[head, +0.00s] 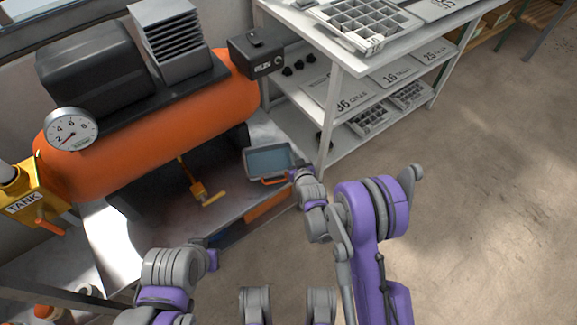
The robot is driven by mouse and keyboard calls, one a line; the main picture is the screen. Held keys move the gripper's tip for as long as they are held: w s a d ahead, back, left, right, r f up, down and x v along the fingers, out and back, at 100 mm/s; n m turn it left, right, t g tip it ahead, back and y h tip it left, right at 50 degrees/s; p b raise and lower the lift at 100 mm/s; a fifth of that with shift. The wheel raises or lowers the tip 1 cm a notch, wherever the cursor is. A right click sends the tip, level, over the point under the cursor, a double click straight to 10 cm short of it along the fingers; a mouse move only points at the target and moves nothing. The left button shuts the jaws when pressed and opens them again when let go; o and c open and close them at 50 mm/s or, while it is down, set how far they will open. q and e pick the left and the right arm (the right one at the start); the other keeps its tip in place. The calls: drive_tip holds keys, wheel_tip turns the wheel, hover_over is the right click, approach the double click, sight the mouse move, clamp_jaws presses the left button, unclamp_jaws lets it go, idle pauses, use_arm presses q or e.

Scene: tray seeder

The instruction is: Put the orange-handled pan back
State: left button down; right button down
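The pan (268,161) is a shallow grey-blue rectangular tray with an orange handle (273,181) on its near side. It is below the right end of the orange tank, at the platform's right side. Whether it rests there or is held up is unclear. My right gripper (293,175) is at the right end of the handle, very close to it or touching. Its fingers are too small and dark to tell whether they are closed on it. My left gripper (206,243) is low in the picture, near the platform's front edge, apart from the pan; its fingers are mostly hidden.
The orange compressor tank (160,137) with a gauge (70,130) stands above the platform (225,205). A yellow valve (200,190) is under the tank. A white shelf (345,60) with cell trays stands close behind the pan. Open floor (470,170) lies to the right.

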wheel_tip(320, 180, down, 5)
drive_tip(key=shift+f+b, duration=0.1)
drive_tip(key=shift+b, duration=0.5)
drive_tip(key=shift+f, duration=0.15)
drive_tip(key=c, duration=1.1)
unclamp_jaws()
